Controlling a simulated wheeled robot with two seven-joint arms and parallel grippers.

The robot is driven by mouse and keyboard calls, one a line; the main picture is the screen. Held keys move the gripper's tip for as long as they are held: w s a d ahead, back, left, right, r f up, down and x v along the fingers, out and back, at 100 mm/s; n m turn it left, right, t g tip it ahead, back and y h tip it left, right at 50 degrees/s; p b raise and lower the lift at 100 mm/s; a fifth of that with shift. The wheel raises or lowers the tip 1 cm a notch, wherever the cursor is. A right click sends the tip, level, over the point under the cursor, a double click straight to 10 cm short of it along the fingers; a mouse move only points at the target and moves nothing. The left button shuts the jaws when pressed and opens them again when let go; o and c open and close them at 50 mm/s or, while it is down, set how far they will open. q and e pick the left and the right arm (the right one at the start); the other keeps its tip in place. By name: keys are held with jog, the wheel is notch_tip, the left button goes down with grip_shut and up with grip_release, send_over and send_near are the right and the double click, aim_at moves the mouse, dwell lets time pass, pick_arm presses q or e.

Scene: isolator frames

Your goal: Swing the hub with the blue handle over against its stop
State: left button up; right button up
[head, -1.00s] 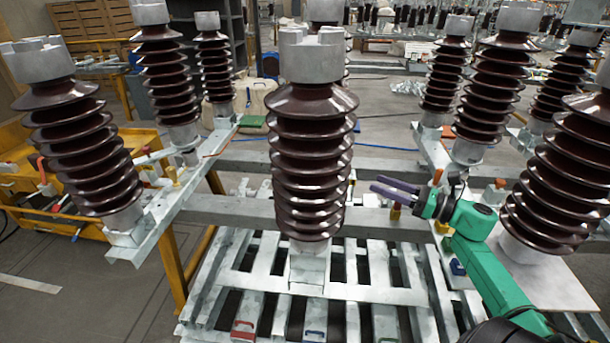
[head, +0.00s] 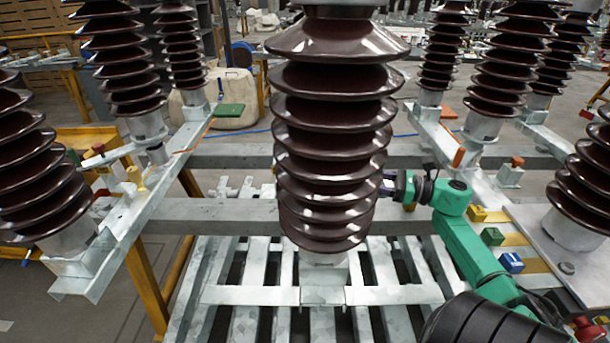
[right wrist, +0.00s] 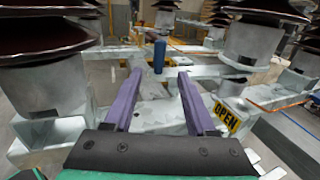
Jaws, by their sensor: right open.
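An upright blue handle (right wrist: 159,56) stands ahead of my right gripper in the right wrist view. It lies in line with the gap between the purple fingers, beyond their tips, and no contact shows. My right gripper (right wrist: 160,77) is open and empty. In the head view, my right gripper (head: 392,187) reaches in from the right and its fingertips are partly hidden behind the central brown insulator (head: 335,130). The blue handle's hub cannot be made out clearly; the central insulator covers that area in the head view. My left gripper is not in view.
Ribbed insulators stand on both sides, including one at left (head: 40,180). A steel crossbeam (head: 220,212) runs behind the central insulator. Blue (head: 511,262) and green (head: 492,236) blocks lie near my right arm. A yellow OPEN label (right wrist: 226,117) is beside the right finger.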

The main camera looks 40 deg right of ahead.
jog(key=x, duration=1.4)
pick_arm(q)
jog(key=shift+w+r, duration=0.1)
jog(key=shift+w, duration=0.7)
pick_arm(e)
jog(key=shift+w+a+r, duration=0.1)
jog(key=shift+r, duration=0.05)
grip_shut()
